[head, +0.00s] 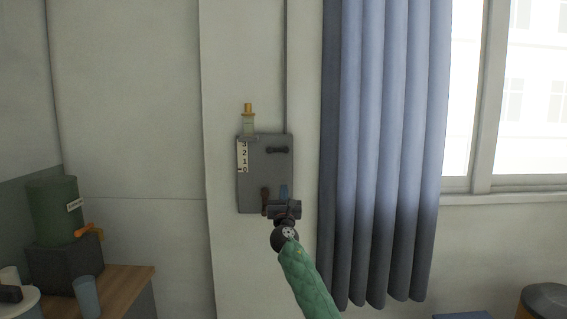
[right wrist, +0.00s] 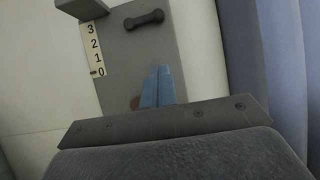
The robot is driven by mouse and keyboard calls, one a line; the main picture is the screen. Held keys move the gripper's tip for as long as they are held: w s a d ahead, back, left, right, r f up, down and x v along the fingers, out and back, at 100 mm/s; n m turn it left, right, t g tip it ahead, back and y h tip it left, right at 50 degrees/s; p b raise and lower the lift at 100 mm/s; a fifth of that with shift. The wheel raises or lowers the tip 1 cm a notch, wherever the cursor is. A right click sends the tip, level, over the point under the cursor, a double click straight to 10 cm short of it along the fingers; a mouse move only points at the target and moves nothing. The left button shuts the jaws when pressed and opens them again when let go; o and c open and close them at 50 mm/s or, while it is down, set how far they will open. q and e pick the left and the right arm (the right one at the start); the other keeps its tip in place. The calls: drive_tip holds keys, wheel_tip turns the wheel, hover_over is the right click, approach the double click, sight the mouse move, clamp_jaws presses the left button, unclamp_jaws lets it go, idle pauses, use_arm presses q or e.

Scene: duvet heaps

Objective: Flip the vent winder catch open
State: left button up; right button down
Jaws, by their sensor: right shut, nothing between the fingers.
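The grey winder box (head: 252,178) is mounted on the wall, with a white strip (head: 242,157) numbered 3 to 0 down its left side. A dark bar-shaped handle (head: 277,150) lies level on its upper right; it also shows in the right wrist view (right wrist: 144,20). A brown lever-like part (head: 265,193) is low on the box, mostly hidden in the right wrist view (right wrist: 135,103). I cannot tell which part is the catch. My right gripper (head: 284,187) is shut and empty, its blue fingers (right wrist: 158,72) in front of the lower box, right of the brown part and below the dark handle.
A glass-like cylinder with an orange top (head: 248,112) stands at the box's upper edge. A blue curtain (head: 385,150) hangs to the right beside the window. A green dispenser (head: 54,210) and a cup (head: 87,296) are at lower left. Bare wall lies left of the box.

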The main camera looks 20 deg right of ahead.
sight(280, 150)
use_arm(q)
drive_tip(key=shift+d, duration=0.15)
use_arm(e)
drive_tip(key=shift+s, duration=0.1)
drive_tip(key=p+x, duration=0.1)
drive_tip(key=x, duration=0.9)
drive_tip(key=shift+d+r+p, duration=0.1)
drive_tip(key=shift+r+p, duration=0.2)
drive_tip(key=shift+p, duration=0.05)
drive_tip(key=r+p, duration=0.1)
drive_tip(key=r, duration=0.1)
drive_tip(key=shift+w+r+p, duration=0.35)
drive_tip(key=shift+w+r, duration=0.05)
use_arm(q)
wheel_tip(280, 150, down, 15)
drive_tip(key=shift+w+a, duration=0.2)
drive_tip(key=shift+a, duration=0.05)
use_arm(e)
drive_tip(key=shift+w+d+r, duration=0.1)
drive_tip(key=shift+r, duration=0.2)
use_arm(q)
drive_tip(key=shift+r, duration=0.1)
